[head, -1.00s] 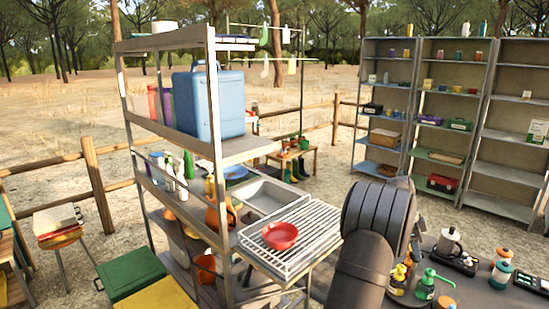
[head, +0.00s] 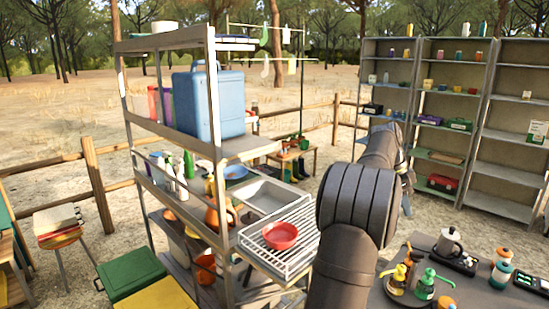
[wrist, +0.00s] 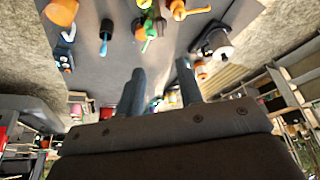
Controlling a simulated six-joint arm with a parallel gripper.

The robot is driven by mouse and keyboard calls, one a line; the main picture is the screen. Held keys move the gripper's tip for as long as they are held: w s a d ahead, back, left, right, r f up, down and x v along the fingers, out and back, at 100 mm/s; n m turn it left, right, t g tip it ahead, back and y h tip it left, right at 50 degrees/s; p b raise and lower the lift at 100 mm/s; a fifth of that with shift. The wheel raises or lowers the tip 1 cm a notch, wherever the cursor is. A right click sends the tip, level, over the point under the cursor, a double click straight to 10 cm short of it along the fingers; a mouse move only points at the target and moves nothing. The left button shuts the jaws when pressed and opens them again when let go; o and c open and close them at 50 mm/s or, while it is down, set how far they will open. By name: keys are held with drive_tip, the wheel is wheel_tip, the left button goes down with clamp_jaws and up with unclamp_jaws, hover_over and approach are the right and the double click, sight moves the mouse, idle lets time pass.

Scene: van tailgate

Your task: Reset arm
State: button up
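My arm rises from the bottom of the head view, bent at a dark ribbed joint, with its forearm reaching away toward the shelves. The end of the arm shows only partly there, and the fingers cannot be made out. In the wrist view my gripper (wrist: 158,95) shows two dark fingers standing apart with a clear gap between them. Nothing is held in the gap. The wrist view looks tilted, with the grey table (wrist: 95,70) and its bottles at the top of the picture.
A red bowl (head: 280,236) sits on a wire rack (head: 300,250) left of my arm. The table (head: 400,291) at right holds a green pump bottle (head: 426,284), a metal pot (head: 449,242) and orange-topped jars (head: 502,268). A blue case (head: 208,103) stands on the near shelf.

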drive_tip(key=d+f+n+t, duration=0.1)
drive_tip(key=d+f+n, duration=0.1)
drive_tip(key=f, duration=0.2)
drive_tip(key=d+f+n, duration=0.1)
drive_tip(key=f+n, duration=0.2)
drive_tip(key=f, duration=0.1)
drive_tip(key=s+d+f+n+t, duration=0.1)
drive_tip(key=d+f+n, duration=0.1)
drive_tip(key=f, duration=0.3)
drive_tip(key=shift+d+f+t+y, duration=0.1)
drive_tip(key=shift+d+t+y, duration=0.2)
drive_tip(key=shift+d+y, duration=0.1)
drive_tip(key=shift+s+d+f+n, duration=0.2)
drive_tip(key=shift+f+n, duration=0.4)
drive_tip(key=shift+f, duration=0.15)
drive_tip(key=o, duration=1.3)
drive_tip(key=shift+c, duration=0.2)
drive_tip(key=shift+o, duration=1)
drive_tip(key=shift+r, duration=0.15)
drive_tip(key=s+r+m+g, duration=0.1)
drive_tip(key=s+r+m, duration=0.3)
drive_tip(key=r+m, duration=0.8)
drive_tip(key=m, duration=0.4)
hover_over(414, 254)
drive_tip(key=s+d, duration=0.3)
drive_tip(key=s, duration=0.2)
wheel_tip(414, 254, down, 10)
drive_tip(key=shift+w+a+g, duration=0.15)
drive_tip(key=shift+a+g, duration=0.05)
drive_tip(key=shift+g, duration=0.1)
